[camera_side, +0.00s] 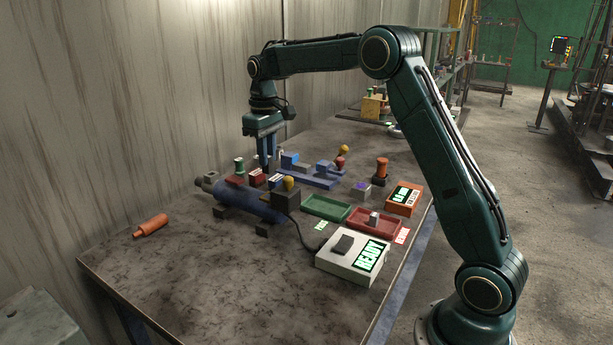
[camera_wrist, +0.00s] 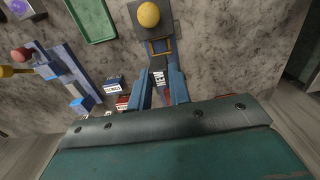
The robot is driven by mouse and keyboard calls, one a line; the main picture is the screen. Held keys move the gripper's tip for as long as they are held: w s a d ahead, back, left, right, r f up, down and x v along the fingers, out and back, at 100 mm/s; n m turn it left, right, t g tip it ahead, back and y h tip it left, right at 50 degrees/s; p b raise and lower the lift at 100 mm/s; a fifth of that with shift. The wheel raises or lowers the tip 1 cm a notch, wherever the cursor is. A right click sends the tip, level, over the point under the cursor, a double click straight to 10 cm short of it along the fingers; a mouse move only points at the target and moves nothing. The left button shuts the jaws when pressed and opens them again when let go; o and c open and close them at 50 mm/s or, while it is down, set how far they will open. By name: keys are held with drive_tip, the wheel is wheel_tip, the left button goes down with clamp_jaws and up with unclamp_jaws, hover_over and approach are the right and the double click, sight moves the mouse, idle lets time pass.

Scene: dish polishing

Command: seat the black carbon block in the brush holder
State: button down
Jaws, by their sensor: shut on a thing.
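My gripper (camera_wrist: 163,88) is shut on a narrow block (camera_wrist: 160,78) with a white label reading NEW, which I take to be the carbon block. Little of its dark surface shows between the fingers. Just beyond it in the wrist view is a brass-edged frame (camera_wrist: 161,47), apparently the brush holder, beside a dark block with a yellow knob (camera_wrist: 148,14). I cannot tell whether the block touches or enters the frame. In the side view my gripper (camera_side: 269,166) points down over the blue cylindrical machine (camera_side: 244,203).
Labelled red and blue blocks stand close beside my fingers. A blue rack (camera_side: 313,178) lies behind. A green tray (camera_side: 326,208), a red tray (camera_side: 370,226) and a READY box (camera_side: 353,258) are nearer the right. An orange tool (camera_side: 151,225) lies left; the front table is clear.

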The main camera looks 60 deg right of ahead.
sight(268, 169)
drive_tip(key=shift+f, duration=2.15)
drive_tip(key=shift+f, duration=0.1)
drive_tip(key=shift+f, duration=2.05)
drive_tip(key=shift+f, duration=0.1)
drive_tip(key=c, duration=1.3)
unclamp_jaws()
wheel_tip(268, 169, up, 12)
drive_tip(key=shift+f, duration=0.25)
drive_tip(key=shift+r, duration=0.4)
